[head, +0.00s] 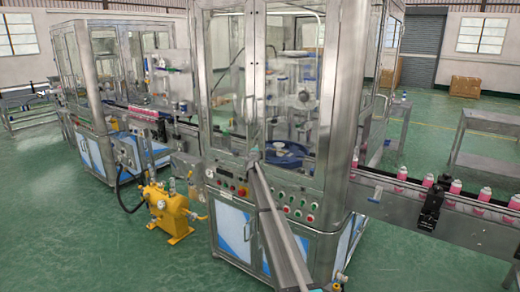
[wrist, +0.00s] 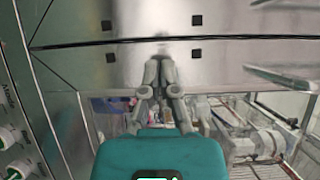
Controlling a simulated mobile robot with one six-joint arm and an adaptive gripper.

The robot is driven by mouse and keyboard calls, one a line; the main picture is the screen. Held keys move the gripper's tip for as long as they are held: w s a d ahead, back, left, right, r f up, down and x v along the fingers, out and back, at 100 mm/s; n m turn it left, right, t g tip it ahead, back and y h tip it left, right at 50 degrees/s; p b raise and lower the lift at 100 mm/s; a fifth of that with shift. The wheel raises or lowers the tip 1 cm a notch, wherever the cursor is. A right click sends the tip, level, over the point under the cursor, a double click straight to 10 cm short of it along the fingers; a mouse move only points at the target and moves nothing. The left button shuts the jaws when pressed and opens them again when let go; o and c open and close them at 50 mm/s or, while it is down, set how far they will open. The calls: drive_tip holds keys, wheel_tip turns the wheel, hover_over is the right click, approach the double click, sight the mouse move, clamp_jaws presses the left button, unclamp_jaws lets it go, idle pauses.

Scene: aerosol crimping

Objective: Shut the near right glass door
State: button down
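The near cabinet has glass doors in steel frames. Its near right glass door stands open, its steel bottom rail (head: 280,225) slanting out from the cabinet front toward the head camera. The glass is clear and its outer edge is hard to make out. The left glass door (head: 226,75) looks flush with the cabinet front.
A panel of buttons (head: 296,208) lies below the doors and partly behind the rail. A conveyor (head: 440,205) with pink bottles runs off right. A yellow pump (head: 166,210) stands on the floor at left. Green floor (head: 75,240) is clear at the front left.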

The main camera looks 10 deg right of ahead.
drive_tip(key=s+a, duration=0.8)
drive_tip(key=a, duration=0.1)
drive_tip(key=shift+s+a+r, duration=0.15)
drive_tip(key=shift+a+r, duration=0.05)
drive_tip(key=shift+r, duration=0.1)
drive_tip(key=s+a+f+n+g+y, duration=0.2)
drive_tip(key=s+a+f+n+y, duration=0.15)
drive_tip(key=s+n, duration=0.4)
drive_tip(key=s+a+f+n+g+y, duration=0.2)
drive_tip(key=s+a+n+y, duration=0.25)
drive_tip(key=s, duration=0.65)
drive_tip(key=s+a+f+n+g+y, duration=0.1)
drive_tip(key=s+a+f+n+y, duration=0.3)
drive_tip(key=s, duration=0.5)
drive_tip(key=s+d+f+n+g+h, duration=0.2)
drive_tip(key=s+f+g, duration=0.1)
drive_tip(key=s, duration=0.9)
drive_tip(key=s+d+f+n+g+h, duration=0.2)
drive_tip(key=s+g, duration=0.3)
drive_tip(key=s, duration=0.7)
drive_tip(key=s+d+f+n+g+h, duration=0.1)
drive_tip(key=s+d+f+n+g, duration=0.1)
drive_tip(key=s, duration=1)
wheel_tip(320, 180, down, 2)
drive_tip(key=shift+s+d+f+g+h, duration=0.15)
drive_tip(key=shift+s+d+g+h, duration=0.2)
drive_tip(key=shift+d+g, duration=0.6)
